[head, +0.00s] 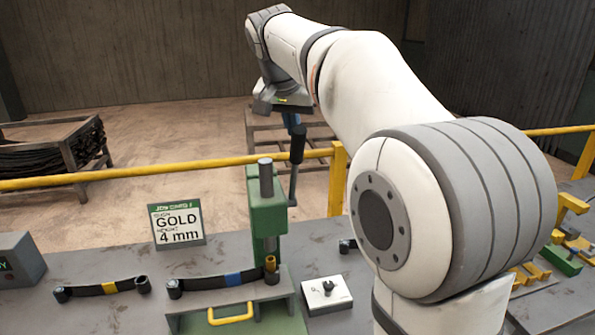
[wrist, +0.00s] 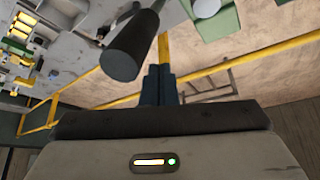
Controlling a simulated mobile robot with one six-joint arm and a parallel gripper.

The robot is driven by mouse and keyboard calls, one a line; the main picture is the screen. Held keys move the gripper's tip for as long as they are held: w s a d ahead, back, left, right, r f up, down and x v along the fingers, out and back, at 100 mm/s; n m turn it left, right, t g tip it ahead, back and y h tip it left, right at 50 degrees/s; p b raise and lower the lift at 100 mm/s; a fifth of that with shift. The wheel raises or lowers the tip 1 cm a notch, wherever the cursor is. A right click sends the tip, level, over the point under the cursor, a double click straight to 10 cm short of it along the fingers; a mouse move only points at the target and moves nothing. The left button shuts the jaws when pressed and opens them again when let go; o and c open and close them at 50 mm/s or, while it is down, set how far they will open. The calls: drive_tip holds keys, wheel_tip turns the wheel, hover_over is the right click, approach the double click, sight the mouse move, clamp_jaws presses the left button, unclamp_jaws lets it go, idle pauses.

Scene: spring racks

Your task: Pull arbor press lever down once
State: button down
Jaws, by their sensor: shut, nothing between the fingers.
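The green arbor press (head: 268,222) stands on the bench with its grey ram (head: 265,180) upright. Its lever (head: 293,183) stands nearly upright at the press's right side, with a black grip (head: 298,148) at the top. My gripper (head: 292,121) points down at the height of the grip's upper end, and the grip partly overlaps it in the head view. In the wrist view the blue fingers (wrist: 158,72) are shut and empty, and the black grip (wrist: 124,55) is to their left, close by. I cannot tell whether they touch.
A dark strip with a blue band (head: 232,280) lies at the press base; another with a yellow band (head: 108,288) lies left. A job card (head: 177,226) reads gold, 4 mm. A white box (head: 326,296) sits right of the press. A yellow rail (head: 150,167) runs behind the bench.

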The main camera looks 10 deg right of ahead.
sight(301, 148)
drive_tip(key=shift+s+b, duration=0.65)
drive_tip(key=shift+s, duration=0.85)
drive_tip(key=shift+s+f+b, duration=0.55)
drive_tip(key=shift+b, duration=0.15)
drive_tip(key=shift+s+f+b, duration=0.35)
drive_tip(key=shift+s+b, duration=0.2)
drive_tip(key=shift+s, duration=0.05)
drive_tip(key=shift+s+f+b, duration=0.35)
drive_tip(key=shift+s+b, duration=0.15)
drive_tip(key=shift+s, duration=0.2)
drive_tip(key=shift+s+f+b, duration=1.5)
drive_tip(key=shift+s+b, duration=0.05)
drive_tip(key=shift+b, duration=0.3)
